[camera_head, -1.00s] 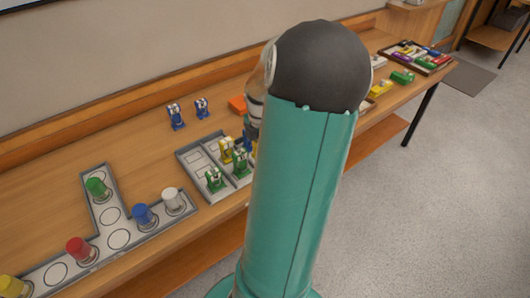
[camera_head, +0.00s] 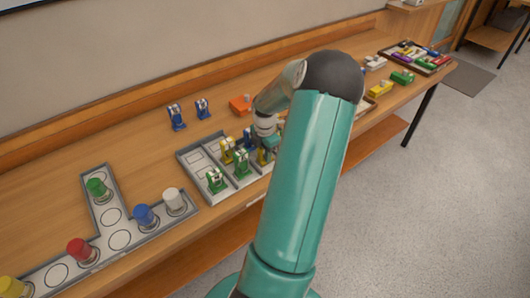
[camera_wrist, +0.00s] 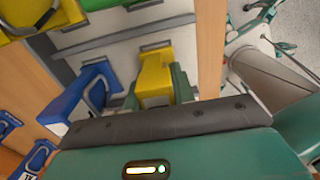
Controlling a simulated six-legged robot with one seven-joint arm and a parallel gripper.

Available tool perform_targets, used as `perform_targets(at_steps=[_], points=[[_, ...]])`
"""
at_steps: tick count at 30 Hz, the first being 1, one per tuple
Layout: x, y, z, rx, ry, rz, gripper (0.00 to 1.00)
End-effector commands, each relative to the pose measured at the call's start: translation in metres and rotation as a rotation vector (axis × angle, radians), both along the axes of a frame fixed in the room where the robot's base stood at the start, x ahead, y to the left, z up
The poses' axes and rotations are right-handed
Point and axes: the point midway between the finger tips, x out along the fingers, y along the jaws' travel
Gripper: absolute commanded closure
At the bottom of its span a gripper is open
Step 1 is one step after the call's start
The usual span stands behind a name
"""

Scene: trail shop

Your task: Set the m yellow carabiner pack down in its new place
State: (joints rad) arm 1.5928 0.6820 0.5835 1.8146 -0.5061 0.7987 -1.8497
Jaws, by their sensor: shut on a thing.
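The yellow carabiner pack (camera_head: 263,158) is in my gripper (camera_head: 268,144), at the right part of the grey divided tray (camera_head: 184,159). In the wrist view the yellow pack (camera_wrist: 156,72) stands between the teal fingers of my gripper (camera_wrist: 156,92), which are shut on it. The tray floor (camera_wrist: 120,42) shows beside and beyond the pack. I cannot tell whether its base touches the tray. A blue pack (camera_wrist: 92,88) is close beside it on the left.
Two green packs (camera_head: 215,180) (camera_head: 241,163) and another yellow pack (camera_head: 227,150) stand in the tray. A T-shaped board (camera_head: 105,180) with coloured cylinders lies left. An orange box (camera_head: 240,104) is behind my wrist.

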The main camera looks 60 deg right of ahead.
Motion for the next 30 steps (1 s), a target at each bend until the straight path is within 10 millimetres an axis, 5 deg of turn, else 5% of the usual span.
perform_targets(at_steps=[8, 9, 12, 23, 30], points=[[0.0, 0.0, -0.002, 0.0, 0.0, 0.0, 1.0], [0.0, 0.0, -0.003, 0.0, 0.0, 0.0, 0.71], [0.0, 0.0, -0.002, 0.0, 0.0, 0.0, 0.53], [0.0, 0.0, 0.003, -0.002, -0.001, -0.001, 0.53], [0.0, -0.001, 0.041, -0.006, -0.001, -0.002, 0.53]])
